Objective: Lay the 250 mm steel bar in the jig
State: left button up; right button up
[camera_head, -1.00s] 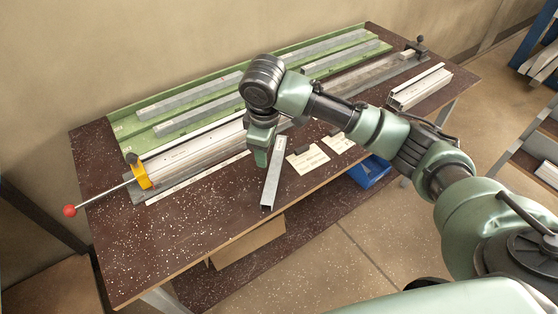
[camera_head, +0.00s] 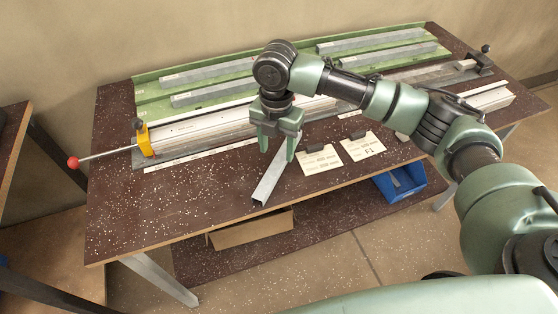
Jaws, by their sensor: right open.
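A short grey steel bar (camera_head: 268,184) with an open square end lies on the dark table, pointing toward the front edge; I cannot read its length. My right gripper (camera_head: 277,153) is open, its fingers pointing down around the bar's far end. I cannot tell whether the fingers touch it. The jig (camera_head: 200,129) is a long metal channel behind the gripper, with a yellow clamp (camera_head: 144,138) and a red-knobbed rod at its left end. My arm hides part of the jig. My left gripper is not in view.
A green rack (camera_head: 150,91) at the back holds several long grey bars. Two paper cards (camera_head: 362,147) lie right of the short bar. More profiles (camera_head: 490,98) lie at the right. A blue bin (camera_head: 400,182) sits below the table edge. The table's front left is clear.

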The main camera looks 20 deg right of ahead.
aim_at(279, 160)
jog(key=f, duration=0.4)
jog(key=shift+d+f, duration=0.1)
jog(key=shift+d, duration=0.15)
grip_shut()
notch_tip(279, 160, up, 20)
jog(key=s+d+f+m, duration=0.1)
jog(key=s+f+m, duration=0.4)
jog(key=m, duration=0.8)
jog(key=s+d+f+m, duration=0.2)
jog(key=s+f+m, duration=0.3)
jog(key=s+m, duration=0.5)
jog(key=m, duration=0.4)
jog(key=shift+f+b, duration=0.3)
jog(key=shift+f, duration=0.05)
